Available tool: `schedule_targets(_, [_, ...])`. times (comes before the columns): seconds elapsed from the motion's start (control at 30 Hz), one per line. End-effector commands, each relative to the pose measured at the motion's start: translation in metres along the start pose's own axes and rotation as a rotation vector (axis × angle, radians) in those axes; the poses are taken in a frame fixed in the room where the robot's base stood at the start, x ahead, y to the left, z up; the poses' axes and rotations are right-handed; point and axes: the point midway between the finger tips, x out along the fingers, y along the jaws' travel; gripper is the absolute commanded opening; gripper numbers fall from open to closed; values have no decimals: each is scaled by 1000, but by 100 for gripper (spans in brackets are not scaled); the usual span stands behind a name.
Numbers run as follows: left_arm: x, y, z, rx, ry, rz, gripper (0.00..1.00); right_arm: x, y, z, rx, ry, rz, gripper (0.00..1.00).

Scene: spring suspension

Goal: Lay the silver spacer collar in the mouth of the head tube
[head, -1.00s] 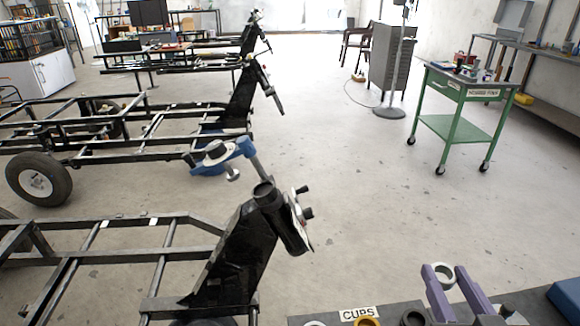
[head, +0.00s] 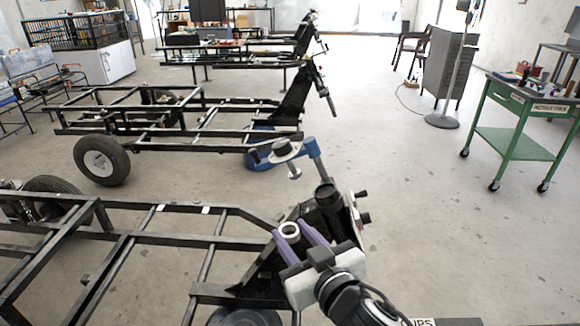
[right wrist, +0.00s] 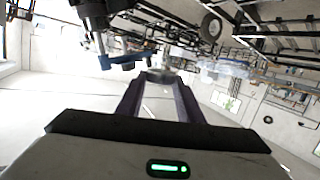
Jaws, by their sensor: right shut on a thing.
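The silver spacer collar (head: 289,236) is a small ring held upright-facing between the purple fingertips of my right gripper (head: 291,231). Its ring also shows dimly between the fingers in the right wrist view (right wrist: 160,77). The head tube (head: 333,213) is a black tilted cylinder at the front of the nearest black frame. Its mouth (head: 325,190) faces up and looks dark. In the head view the collar is left of and lower than the mouth, apart from it. My right gripper and arm cover part of the frame's front plate. My left gripper is not in view.
Black frame rails (head: 170,240) spread to the left. A green cart (head: 515,143) stands at the right. The floor between the head tube and cart is clear.

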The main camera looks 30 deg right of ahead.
Motion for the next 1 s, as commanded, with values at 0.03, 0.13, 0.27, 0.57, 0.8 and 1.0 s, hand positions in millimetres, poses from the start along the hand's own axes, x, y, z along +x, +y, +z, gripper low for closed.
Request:
schedule_targets(0.03, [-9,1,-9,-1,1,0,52,23,13,-8,-37,-6,39,11])
schedule_targets(0.13, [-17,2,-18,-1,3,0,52,69,42,-11,-99,-31,116,11])
schedule_targets(0.27, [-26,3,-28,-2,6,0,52,118,82,-20,-160,-66,210,11])
schedule_targets(0.57, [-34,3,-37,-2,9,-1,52,169,139,-32,-211,-125,330,11])
schedule_targets(0.8, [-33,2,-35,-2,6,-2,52,171,145,-22,-214,-130,337,11])
schedule_targets(1.0, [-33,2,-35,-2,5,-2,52,172,149,-7,-216,-130,337,11])
